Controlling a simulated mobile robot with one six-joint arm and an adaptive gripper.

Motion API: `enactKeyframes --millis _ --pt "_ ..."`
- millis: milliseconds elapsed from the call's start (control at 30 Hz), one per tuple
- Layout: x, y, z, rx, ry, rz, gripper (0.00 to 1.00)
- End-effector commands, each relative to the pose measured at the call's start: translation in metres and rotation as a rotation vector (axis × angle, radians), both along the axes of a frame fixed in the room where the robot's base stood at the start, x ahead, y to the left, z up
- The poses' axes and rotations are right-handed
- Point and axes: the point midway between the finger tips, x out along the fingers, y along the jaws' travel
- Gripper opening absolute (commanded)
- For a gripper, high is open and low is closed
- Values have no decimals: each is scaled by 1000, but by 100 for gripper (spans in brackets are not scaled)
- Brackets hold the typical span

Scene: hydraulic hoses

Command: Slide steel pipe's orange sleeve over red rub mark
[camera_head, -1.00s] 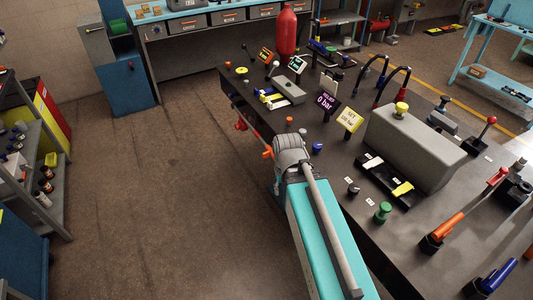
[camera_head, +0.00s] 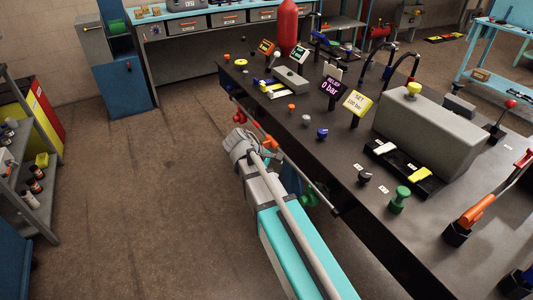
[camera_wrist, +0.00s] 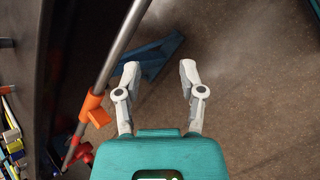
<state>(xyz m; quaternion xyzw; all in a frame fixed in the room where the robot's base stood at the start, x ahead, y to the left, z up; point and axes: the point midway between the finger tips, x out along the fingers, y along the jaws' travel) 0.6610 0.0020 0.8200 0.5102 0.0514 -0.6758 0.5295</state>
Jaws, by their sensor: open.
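The steel pipe (camera_head: 318,188) runs along the near side of the dark bench, below its top. It also crosses the left of the wrist view (camera_wrist: 123,43). The orange sleeve (camera_head: 271,143) is around the pipe and has a side tab; it shows in the wrist view (camera_wrist: 93,109) left of my gripper. My gripper (camera_wrist: 159,68) is open and empty, its fingers pointing past the pipe, apart from the sleeve. In the head view my arm's end hides the fingers. A red part (camera_wrist: 81,154) is by the pipe beyond the sleeve.
The bench top (camera_head: 330,150) carries knobs, small signs, a grey box (camera_head: 425,133) and levers. A blue angled frame (camera_wrist: 150,54) lies low beneath the gripper in the wrist view. A shelf (camera_head: 30,165) stands at left. The floor left of the bench is clear.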

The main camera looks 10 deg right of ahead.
Motion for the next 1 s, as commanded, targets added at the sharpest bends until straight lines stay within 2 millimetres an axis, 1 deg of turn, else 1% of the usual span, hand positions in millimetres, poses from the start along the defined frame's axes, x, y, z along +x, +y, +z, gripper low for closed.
enactKeyframes --millis 33,100,267,367,600,800,900,1000 --pt "14 6 -15 -52 25 46 51" --pt "26 12 -19 -128 64 111 51" --pt "53 29 -26 -304 157 239 51" --pt "69 43 -29 -416 218 309 51" --pt "103 85 -32 -683 379 436 51" --pt "120 117 -30 -854 488 486 51" --pt "124 128 -27 -904 522 496 51" --pt "125 133 -25 -932 542 499 51"
